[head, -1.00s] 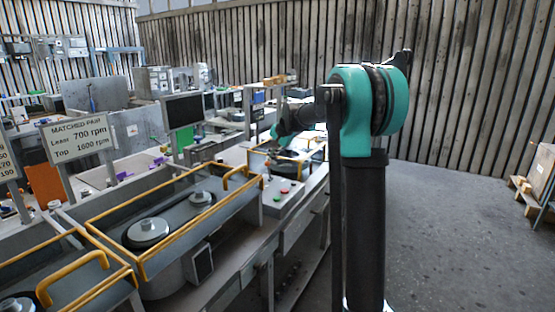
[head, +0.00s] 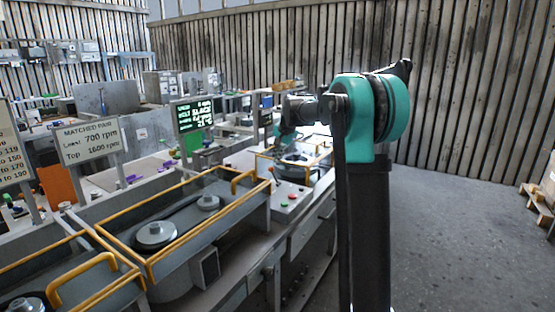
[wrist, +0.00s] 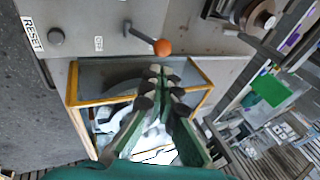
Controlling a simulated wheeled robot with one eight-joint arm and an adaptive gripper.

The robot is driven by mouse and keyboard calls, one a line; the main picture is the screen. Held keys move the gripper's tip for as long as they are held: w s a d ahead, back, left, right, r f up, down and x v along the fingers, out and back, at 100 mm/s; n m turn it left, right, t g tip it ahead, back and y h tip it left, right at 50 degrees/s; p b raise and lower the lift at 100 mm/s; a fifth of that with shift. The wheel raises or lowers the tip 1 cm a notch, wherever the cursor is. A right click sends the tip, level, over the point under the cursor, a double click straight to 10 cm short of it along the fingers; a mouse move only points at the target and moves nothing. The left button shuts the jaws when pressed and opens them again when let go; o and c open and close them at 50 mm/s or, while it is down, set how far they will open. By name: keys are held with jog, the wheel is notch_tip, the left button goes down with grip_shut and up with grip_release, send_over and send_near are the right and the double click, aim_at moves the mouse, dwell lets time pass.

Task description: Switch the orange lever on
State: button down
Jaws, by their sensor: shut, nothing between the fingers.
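The orange lever (wrist: 162,47) shows in the wrist view as a grey rod with an orange ball at its end, on a light grey panel (wrist: 85,20). The rod runs from a pivot at the upper left down and right to the ball. My gripper (wrist: 163,72) is shut and empty, with its fingertips just below the ball in the picture. I cannot tell whether they touch it.
A yellow-framed clear guard (wrist: 90,85) lies under my gripper in the wrist view. In the head view, a screen (head: 192,114) shows green text and a sign (head: 88,141) reads "MATCHED PAIR". Open floor lies at right.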

jog(key=s+d+r, duration=0.2)
jog(key=d+r, duration=0.1)
jog(key=r, duration=0.9)
jog(key=shift+r, duration=0.3)
jog(key=shift+s+d, duration=0.1)
jog(key=shift+s, duration=0.05)
jog(key=s+d+f+n, duration=0.2)
jog(key=s+f, duration=1)
jog(key=s, duration=0.2)
jog(key=s+d+f+n+h, duration=0.1)
jog(key=s+d+f+n, duration=0.2)
jog(key=s+f, duration=0.9)
jog(key=s+d+f+n+h, duration=0.1)
jog(key=s+d+f+n, duration=0.1)
jog(key=s+f, duration=0.9)
jog(key=s+d, duration=0.1)
jog(key=s, duration=0.4)
jog(key=shift+s+f+n+g, duration=0.2)
jog(key=shift+f+n+g, duration=0.1)
jog(key=shift+f+n, duration=0.1)
